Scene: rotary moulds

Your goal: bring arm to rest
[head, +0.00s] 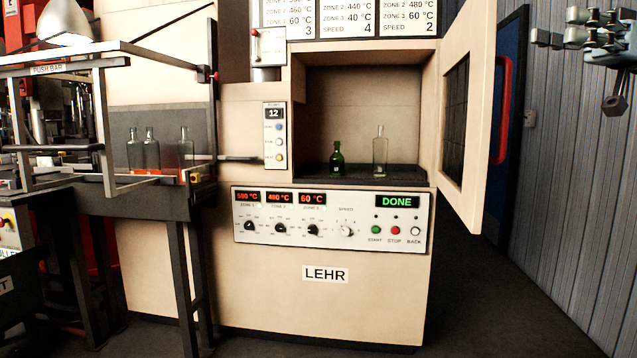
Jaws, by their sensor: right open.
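My right gripper (560,30) is at the upper right edge, raised in front of the grey panelled wall. It is open and nothing shows between its fingers. It is apart from the lehr (325,300) and to the right of its open door (475,110). My left gripper does not show.
A green bottle (337,160) and a clear bottle (380,152) stand upright in the lehr opening. Its display (397,202) reads DONE. Several clear bottles (151,150) stand at left behind a guard frame (105,110). The floor (490,300) at right is clear.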

